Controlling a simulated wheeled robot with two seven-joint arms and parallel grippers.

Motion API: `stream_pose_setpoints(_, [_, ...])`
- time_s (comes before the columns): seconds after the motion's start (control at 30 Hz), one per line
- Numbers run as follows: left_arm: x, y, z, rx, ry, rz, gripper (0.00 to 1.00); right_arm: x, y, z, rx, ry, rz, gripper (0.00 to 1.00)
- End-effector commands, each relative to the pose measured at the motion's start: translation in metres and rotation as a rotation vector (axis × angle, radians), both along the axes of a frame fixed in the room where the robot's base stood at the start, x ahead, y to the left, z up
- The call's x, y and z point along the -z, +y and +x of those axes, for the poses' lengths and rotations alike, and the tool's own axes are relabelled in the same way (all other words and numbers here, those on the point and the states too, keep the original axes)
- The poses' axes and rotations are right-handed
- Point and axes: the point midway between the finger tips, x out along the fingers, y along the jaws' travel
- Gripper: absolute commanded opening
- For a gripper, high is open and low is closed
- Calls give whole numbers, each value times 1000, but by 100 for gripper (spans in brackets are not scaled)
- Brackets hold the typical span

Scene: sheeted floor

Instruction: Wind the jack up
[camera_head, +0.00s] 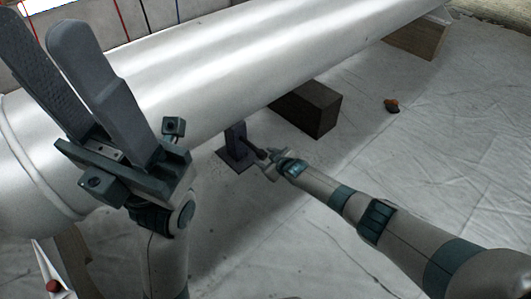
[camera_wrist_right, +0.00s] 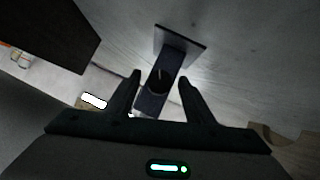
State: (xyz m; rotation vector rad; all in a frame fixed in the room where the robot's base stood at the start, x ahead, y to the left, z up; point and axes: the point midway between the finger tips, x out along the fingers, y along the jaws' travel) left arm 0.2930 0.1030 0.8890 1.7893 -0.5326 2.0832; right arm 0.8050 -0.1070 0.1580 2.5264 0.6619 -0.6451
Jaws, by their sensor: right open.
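The jack (camera_head: 236,142) is a small dark purple-grey post on a square base plate, standing on the sheeted floor under the large pipe. In the right wrist view the jack (camera_wrist_right: 172,66) shows ahead of the fingers, with a dark round spot on its near face. My right gripper (camera_head: 264,157) is at the jack's right side, pointing at it. In the wrist view its two fingers (camera_wrist_right: 160,84) are apart, with the jack's post showing between them; I cannot tell whether they touch it. My left gripper (camera_head: 40,24) is raised, open and empty, in front of the pipe at the left.
The large silver pipe (camera_head: 200,65) runs across from lower left to upper right. A dark block (camera_head: 308,108) stands under it right of the jack, and a wooden block (camera_head: 415,38) farther back. The floor at right is mostly clear.

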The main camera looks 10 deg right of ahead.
Motion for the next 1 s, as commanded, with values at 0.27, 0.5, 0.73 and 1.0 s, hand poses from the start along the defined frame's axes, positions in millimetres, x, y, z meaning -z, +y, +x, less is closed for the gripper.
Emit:
stream_pose_setpoints(0.27, [-15,0,0,0,0,0,44,2,2,-2,1,-70,-101,48])
stream_pose_setpoints(0.5, [-12,0,0,0,0,0,44,7,4,-3,-1,-129,-186,48])
stream_pose_setpoints(0.73, [-8,0,0,0,0,0,44,6,1,-3,0,-169,-252,48])
stream_pose_setpoints(1.0, [-8,0,0,0,0,0,44,5,0,-2,0,-173,-258,48])
